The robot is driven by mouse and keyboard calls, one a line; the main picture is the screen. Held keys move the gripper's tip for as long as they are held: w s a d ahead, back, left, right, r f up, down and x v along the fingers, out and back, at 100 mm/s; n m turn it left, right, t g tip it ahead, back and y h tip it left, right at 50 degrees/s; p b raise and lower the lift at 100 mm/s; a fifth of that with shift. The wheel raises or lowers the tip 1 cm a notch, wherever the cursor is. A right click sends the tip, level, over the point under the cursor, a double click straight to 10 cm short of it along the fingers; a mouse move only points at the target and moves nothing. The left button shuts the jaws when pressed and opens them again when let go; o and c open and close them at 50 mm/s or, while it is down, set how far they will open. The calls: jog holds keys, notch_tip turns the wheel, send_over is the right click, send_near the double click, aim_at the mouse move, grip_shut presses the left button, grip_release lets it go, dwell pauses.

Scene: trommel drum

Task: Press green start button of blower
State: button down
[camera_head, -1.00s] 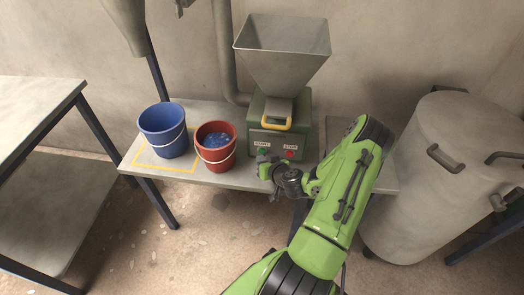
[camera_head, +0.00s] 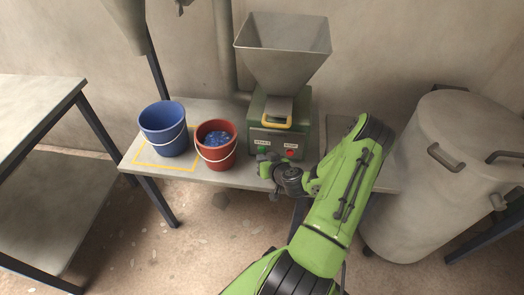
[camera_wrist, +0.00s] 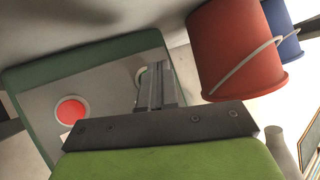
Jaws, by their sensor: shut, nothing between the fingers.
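The blower (camera_head: 302,133) is a green box with a grey hopper on top, standing on the bench. Its front panel carries two labels, with a red button (camera_head: 290,153) at the right, which also shows in the wrist view (camera_wrist: 70,110). The green start button is mostly hidden behind my gripper; in the wrist view a pale ring edge (camera_wrist: 139,77) shows beside the fingers. My gripper (camera_wrist: 158,72) is shut and empty, its tips at the panel over that ring. I cannot tell whether they touch the button. In the head view my gripper (camera_head: 264,163) is low at the panel's left side.
A red bucket (camera_head: 217,155) with blue pieces stands left of the blower, close to my gripper. A blue bucket (camera_head: 163,138) stands further left in a yellow outline. A large grey drum (camera_head: 440,180) stands at the right. Another table (camera_head: 35,95) is at the left.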

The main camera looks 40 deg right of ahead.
dwell(0.7)
jog(key=shift+w+d, duration=0.25)
jog(key=shift+d, duration=0.1)
jog(key=shift+w+d, duration=0.25)
jog(key=shift+d, duration=0.1)
dwell(0.8)
jog(key=shift+s+a+b, duration=0.1)
jog(key=shift+b, duration=0.2)
jog(key=shift+s+a+f+b, duration=0.1)
jog(key=shift+s+a+b, duration=0.2)
jog(key=shift+a+b, duration=0.2)
jog(key=shift+s+a, duration=0.1)
jog(key=s+a+b, duration=0.2)
jog(key=a+b, duration=0.1)
jog(key=shift+s, duration=0.15)
jog(key=shift+s+a, duration=0.4)
jog(key=shift+a, duration=0.1)
